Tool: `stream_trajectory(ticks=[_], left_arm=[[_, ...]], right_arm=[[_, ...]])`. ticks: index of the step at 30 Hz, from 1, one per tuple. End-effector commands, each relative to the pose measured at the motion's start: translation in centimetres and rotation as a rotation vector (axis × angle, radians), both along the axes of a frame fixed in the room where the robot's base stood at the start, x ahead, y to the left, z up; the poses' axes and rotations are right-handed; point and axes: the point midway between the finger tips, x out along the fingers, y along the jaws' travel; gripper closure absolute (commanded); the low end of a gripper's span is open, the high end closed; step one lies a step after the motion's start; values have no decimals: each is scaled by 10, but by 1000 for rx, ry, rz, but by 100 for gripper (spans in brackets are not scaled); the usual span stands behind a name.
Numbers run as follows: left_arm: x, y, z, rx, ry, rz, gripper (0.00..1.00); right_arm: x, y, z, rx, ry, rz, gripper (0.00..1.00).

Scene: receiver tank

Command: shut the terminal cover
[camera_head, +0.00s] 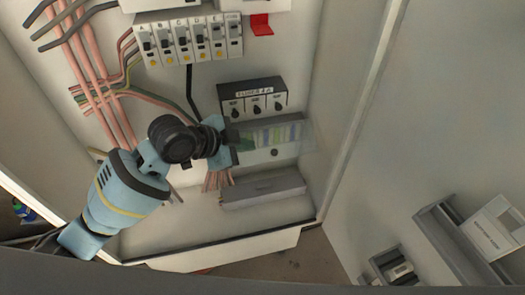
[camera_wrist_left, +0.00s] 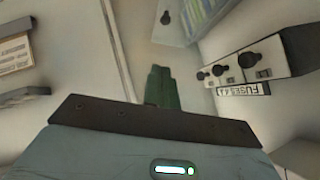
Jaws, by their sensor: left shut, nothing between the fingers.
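The terminal cover (camera_head: 307,134) is a clear, see-through panel below the fuse box in the head view. Striped green, blue and yellow terminals show through it. Part of it also shows at the top of the left wrist view (camera_wrist_left: 172,30). Its exact angle is hard to tell because it is so transparent. My left gripper (camera_head: 237,143) is at the left end of the cover, with its fingers partly hidden by the wrist. In the left wrist view its green fingers (camera_wrist_left: 162,86) are together and empty, with the cover beyond them. My right gripper is not in view.
The fuse box (camera_head: 252,97) sits just above the cover, and a row of breakers (camera_head: 188,40) is higher up. A grey trunking (camera_head: 262,189) lies below. Pink wires (camera_head: 92,75) run down the left. The cabinet door (camera_head: 420,130) stands open at right.

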Motion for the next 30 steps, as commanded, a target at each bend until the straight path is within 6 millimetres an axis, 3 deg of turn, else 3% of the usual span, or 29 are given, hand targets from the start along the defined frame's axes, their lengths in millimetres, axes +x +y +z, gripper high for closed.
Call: stream_trajectory(ticks=[11,27,30], left_arm=[[6,-6,-4,5,-1,-8,100],[53,-62,-62,5,1,-7,100],[59,-59,-76,6,2,-5,100]], right_arm=[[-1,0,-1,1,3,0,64],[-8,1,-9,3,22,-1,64],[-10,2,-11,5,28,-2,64]])
